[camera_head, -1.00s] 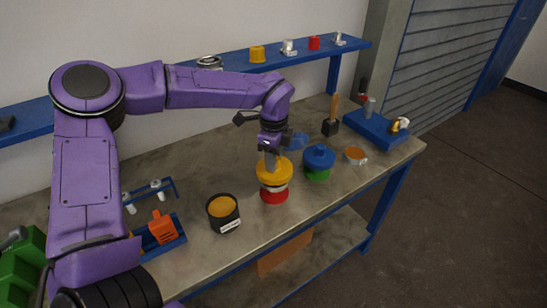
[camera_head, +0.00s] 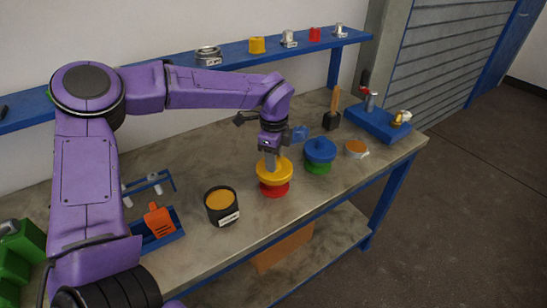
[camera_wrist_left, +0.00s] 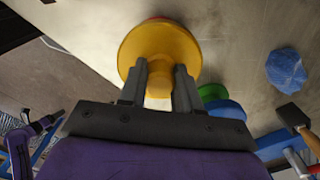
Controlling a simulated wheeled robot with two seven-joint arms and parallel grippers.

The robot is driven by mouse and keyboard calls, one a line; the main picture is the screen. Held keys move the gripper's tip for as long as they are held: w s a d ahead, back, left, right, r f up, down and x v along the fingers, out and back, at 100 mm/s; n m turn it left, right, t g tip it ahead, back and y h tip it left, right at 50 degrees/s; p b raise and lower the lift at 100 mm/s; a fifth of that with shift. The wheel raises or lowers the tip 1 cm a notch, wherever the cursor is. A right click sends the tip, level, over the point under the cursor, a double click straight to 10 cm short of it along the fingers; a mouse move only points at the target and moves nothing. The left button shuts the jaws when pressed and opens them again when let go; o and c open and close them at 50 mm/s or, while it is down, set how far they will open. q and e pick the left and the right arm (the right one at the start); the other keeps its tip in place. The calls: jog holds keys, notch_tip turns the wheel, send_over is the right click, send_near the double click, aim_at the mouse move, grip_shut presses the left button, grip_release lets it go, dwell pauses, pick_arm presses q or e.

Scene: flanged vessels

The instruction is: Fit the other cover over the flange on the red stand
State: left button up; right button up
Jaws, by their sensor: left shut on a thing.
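The yellow cover (camera_head: 274,169) with its knob sits level on top of the red stand (camera_head: 274,189). The flange is hidden beneath it. In the left wrist view the yellow cover (camera_wrist_left: 160,48) fills the space just beyond the fingers, and a sliver of red shows behind its far rim. My left gripper (camera_head: 272,160) is above the cover with its fingers (camera_wrist_left: 160,88) shut on the knob. The blue cover (camera_head: 320,150) rests on the green stand (camera_head: 318,167), to the right. Part of my right arm shows at the left wrist view's lower left, but its jaws are unclear.
A black pot (camera_head: 222,207) with orange content stands left of the red stand. A shallow orange-filled dish (camera_head: 356,149) lies to the right. A crumpled blue cloth (camera_wrist_left: 286,69) and a wooden-handled brush (camera_head: 332,117) are behind.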

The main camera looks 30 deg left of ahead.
pick_arm(q)
jog(key=shift+f, duration=0.2)
jog(key=o, duration=1.1)
notch_tip(320, 180, up, 11)
jog(key=shift+f+b, duration=0.2)
jog(key=shift+b, duration=0.7)
